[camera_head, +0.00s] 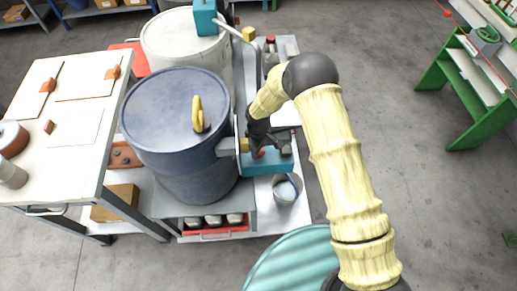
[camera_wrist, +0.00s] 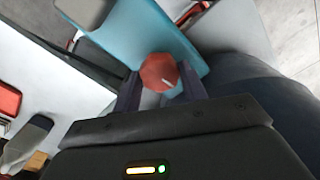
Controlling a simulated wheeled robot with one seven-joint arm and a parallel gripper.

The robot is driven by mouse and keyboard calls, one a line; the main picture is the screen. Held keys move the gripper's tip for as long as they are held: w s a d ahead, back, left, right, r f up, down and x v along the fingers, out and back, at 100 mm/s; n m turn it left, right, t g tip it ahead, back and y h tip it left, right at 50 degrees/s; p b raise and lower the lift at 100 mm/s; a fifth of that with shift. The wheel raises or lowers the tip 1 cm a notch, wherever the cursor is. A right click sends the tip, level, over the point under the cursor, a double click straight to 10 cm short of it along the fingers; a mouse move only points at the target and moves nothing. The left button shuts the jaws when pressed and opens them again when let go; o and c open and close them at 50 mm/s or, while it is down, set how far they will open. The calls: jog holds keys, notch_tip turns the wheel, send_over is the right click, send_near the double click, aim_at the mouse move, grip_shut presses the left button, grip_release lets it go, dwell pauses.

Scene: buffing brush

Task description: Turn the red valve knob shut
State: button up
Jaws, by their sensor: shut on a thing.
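The red valve knob (camera_wrist: 158,72) sits between the two fingers of my gripper (camera_wrist: 160,88) in the wrist view, with a pale mark on its face. The knob is on a teal valve body (camera_wrist: 148,32). In the head view the teal body (camera_head: 268,167) stands beside the blue drum (camera_head: 175,105), and my gripper (camera_head: 258,150) is down over it. Only a little red of the knob shows there, as my gripper covers most of it. The fingers are shut on the knob.
A white drum (camera_head: 185,42) with another teal valve (camera_head: 205,18) stands behind. A grey bucket (camera_head: 286,189) is just below the valve. A white worktable (camera_head: 70,85) is at left, a green bench (camera_head: 455,75) at far right.

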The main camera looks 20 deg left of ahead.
jog(key=shift+m, duration=0.5)
jog(key=shift+w+d+m, duration=0.1)
jog(key=shift+w+m, duration=0.1)
jog(key=shift+m, duration=0.1)
jog(key=shift+s, duration=0.2)
jog(key=o, duration=1)
jog(key=shift+c, duration=0.2)
notch_tip(320, 180, up, 17)
jog(key=shift+r, duration=0.2)
